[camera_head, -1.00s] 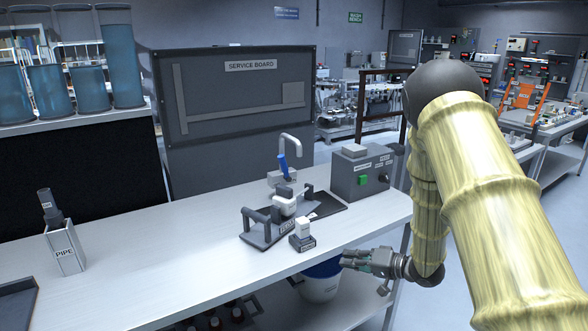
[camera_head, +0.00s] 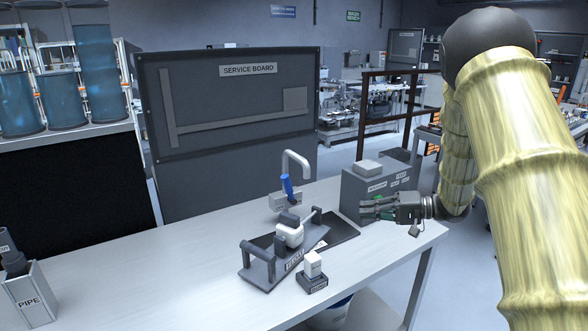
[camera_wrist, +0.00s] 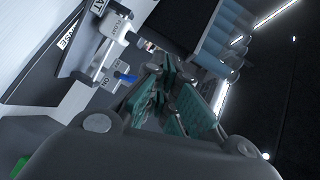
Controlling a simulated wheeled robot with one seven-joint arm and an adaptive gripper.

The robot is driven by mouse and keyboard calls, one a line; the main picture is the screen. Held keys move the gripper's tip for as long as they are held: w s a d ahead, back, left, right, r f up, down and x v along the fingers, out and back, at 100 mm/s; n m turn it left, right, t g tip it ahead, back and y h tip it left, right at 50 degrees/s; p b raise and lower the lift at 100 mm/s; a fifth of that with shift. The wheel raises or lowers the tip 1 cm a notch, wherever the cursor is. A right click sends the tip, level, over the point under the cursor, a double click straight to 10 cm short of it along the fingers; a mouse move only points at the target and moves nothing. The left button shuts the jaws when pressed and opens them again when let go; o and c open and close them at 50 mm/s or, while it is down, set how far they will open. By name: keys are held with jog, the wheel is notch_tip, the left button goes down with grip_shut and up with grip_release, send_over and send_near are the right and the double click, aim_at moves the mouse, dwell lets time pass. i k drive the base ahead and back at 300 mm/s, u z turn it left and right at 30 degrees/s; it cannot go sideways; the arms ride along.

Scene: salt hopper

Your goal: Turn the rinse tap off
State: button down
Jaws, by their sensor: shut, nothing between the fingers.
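The rinse tap (camera_head: 297,160) stands at the back of the bench, with a curved grey spout and a blue lever (camera_head: 287,185) above a pale block. In the wrist view the blue lever (camera_wrist: 127,77) shows just left of the fingers, beside small plates marked ON and apparently OFF. My gripper (camera_head: 366,208) is shut and empty, in front of the grey control box and right of the tap, with its fingers pointing left. It is clear of the lever. In the wrist view the fingers (camera_wrist: 172,75) are together.
The grey control box (camera_head: 372,183) stands close behind my gripper, its front partly hidden. A dark fixture with a handle (camera_head: 258,262) and a small white-topped block (camera_head: 313,265) sit in front of the tap. A PIPE holder (camera_head: 30,300) is far left.

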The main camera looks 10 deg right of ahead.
aim_at(285, 179)
jog(key=i, duration=0.85)
